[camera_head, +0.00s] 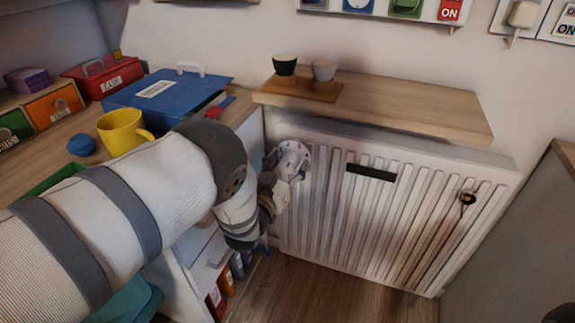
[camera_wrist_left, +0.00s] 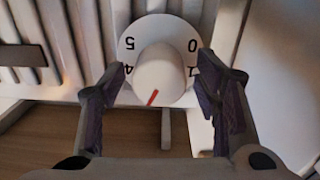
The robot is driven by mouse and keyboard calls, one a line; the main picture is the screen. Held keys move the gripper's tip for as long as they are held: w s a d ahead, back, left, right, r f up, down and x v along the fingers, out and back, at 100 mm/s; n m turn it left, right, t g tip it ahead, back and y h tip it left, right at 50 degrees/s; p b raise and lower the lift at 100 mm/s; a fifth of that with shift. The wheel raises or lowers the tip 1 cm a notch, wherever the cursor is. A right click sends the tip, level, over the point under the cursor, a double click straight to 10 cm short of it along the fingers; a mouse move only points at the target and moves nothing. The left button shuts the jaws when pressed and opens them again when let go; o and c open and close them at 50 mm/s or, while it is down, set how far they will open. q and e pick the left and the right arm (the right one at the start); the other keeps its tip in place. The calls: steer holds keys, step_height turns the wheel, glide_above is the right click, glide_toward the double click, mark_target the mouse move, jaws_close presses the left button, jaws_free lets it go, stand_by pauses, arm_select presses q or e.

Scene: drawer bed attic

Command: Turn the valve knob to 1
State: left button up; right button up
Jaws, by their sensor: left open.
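The valve knob (camera_wrist_left: 160,74) is a white round cap in front of a white dial plate (camera_wrist_left: 158,27) with black numerals. In the left wrist view 5, 0, 4 and part of 1 show, upside down or tilted. The knob's red mark points down and slightly left, on the lower side between 4 and 1. My left gripper (camera_wrist_left: 160,82) is open, with one finger on each side of the knob; I cannot tell whether they touch it. In the head view the dial (camera_head: 295,155) is at the radiator's upper left corner, with my left gripper (camera_head: 277,188) partly covering it.
The white ribbed radiator (camera_head: 345,215) stands under a wooden shelf (camera_head: 420,103) holding two small cups. Floor in front is clear.

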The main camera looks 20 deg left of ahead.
arm_select(q)
steer(key=c, duration=1.1)
steer(key=shift+c, duration=0.2)
steer(key=n, duration=0.4)
steer(key=shift+a+p, duration=0.15)
steer(key=shift+p, duration=0.15)
steer(key=n, duration=0.5)
steer(key=shift+f+n, duration=0.15)
steer(key=shift+n, duration=0.15)
steer(key=n+b, duration=0.1)
steer(key=n, duration=0.3)
steer(key=shift+f+n+y, duration=0.1)
steer(key=shift+n+y, duration=0.2)
steer(key=shift+n+b, duration=0.65)
steer(key=shift+n, duration=1.85)
